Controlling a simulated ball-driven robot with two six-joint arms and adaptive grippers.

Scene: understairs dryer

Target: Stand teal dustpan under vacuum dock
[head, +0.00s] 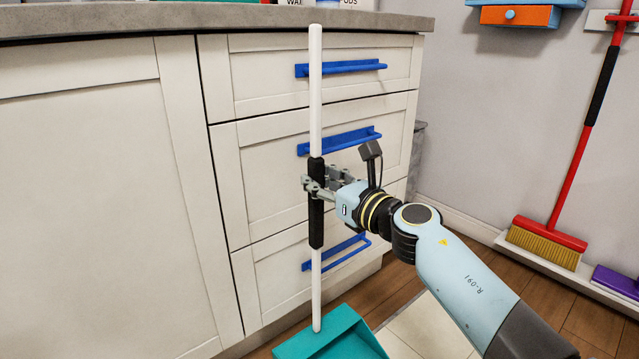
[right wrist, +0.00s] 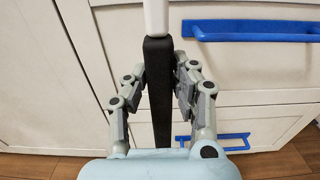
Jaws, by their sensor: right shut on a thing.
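The teal dustpan (head: 336,338) has a long upright white handle (head: 315,90) with a black grip section. Its pan is at the bottom edge of the head view, partly cut off, so I cannot tell whether it touches the floor. My right gripper (head: 316,188) is shut on the black grip, in front of the drawers. In the right wrist view, the black grip (right wrist: 159,90) stands between the two fingers of the gripper (right wrist: 152,95). My left gripper is not in view. I cannot identify the vacuum dock in these frames.
A cream cabinet (head: 90,200) with blue drawer handles (head: 345,67) stands close behind the handle. A red broom (head: 545,240) leans at the right wall on a white ledge, beside a purple item (head: 615,281). An orange drawer box (head: 520,16) hangs on the wall. Wooden floor shows at right.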

